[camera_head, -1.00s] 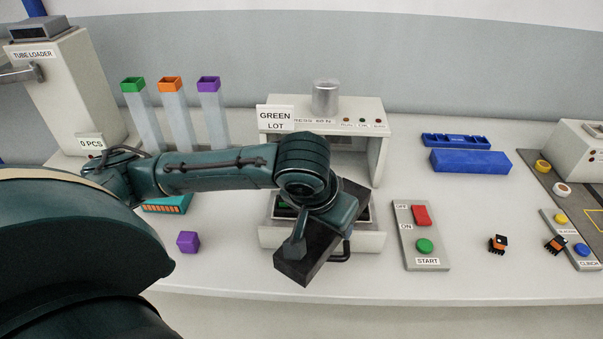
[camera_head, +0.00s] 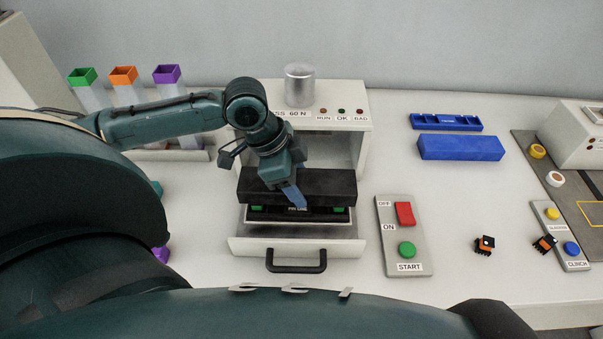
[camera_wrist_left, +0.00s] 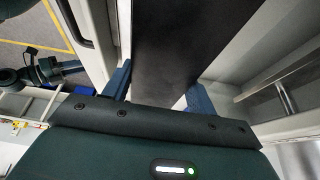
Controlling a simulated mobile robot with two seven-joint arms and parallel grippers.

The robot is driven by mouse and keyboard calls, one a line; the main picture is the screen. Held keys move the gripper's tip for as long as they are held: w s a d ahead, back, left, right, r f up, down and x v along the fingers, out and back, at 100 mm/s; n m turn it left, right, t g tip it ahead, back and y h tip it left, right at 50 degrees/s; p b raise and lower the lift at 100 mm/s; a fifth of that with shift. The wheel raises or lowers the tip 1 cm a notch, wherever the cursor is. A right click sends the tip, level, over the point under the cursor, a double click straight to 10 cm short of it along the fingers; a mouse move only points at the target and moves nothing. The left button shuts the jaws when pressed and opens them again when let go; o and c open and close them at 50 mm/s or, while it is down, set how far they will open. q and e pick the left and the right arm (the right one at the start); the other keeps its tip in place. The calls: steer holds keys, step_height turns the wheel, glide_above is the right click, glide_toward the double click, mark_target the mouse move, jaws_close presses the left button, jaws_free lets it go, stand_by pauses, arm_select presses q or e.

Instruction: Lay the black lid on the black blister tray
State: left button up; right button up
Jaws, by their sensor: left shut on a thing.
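My left gripper (camera_head: 292,192) is shut on the black lid (camera_head: 332,186), a long dark slab. In the left wrist view the lid (camera_wrist_left: 185,45) lies between the two blue fingers. The lid is roughly level and its long side runs along the drawer. It is over the black blister tray (camera_head: 285,217), which sits in the open drawer and shows only its front strip, with green pieces near both ends and a small label. The lid hides the rest of the tray. I cannot tell how large the gap between them is.
The tray's drawer (camera_head: 250,247) has a black front handle and belongs to a white press (camera_head: 350,115). A control panel with red and green buttons (camera_head: 418,265) is to its right. Blue boxes (camera_head: 460,148) and small orange-black connectors (camera_head: 485,245) lie farther right.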

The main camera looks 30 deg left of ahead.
arm_select(q)
steer(key=shift+f+b, duration=0.35)
steer(key=shift+f, duration=0.1)
steer(key=shift+f+b, duration=0.8)
steer(key=shift+b, duration=0.2)
steer(key=shift+f+b, duration=0.75)
steer(key=shift+b, duration=0.25)
steer(key=shift+f, duration=1)
arm_select(e)
steer(key=shift+w+a+f+t+y, duration=0.2)
steer(key=shift+a+t+y, duration=0.05)
steer(key=shift+a, duration=0.2)
steer(key=shift+w+a+f+t+y, duration=0.2)
steer(key=shift+a+t+y, duration=0.05)
steer(key=shift+a, duration=0.2)
steer(key=shift+w+r, duration=0.1)
arm_select(q)
steer(key=o, duration=1.1)
steer(key=shift+c, duration=0.2)
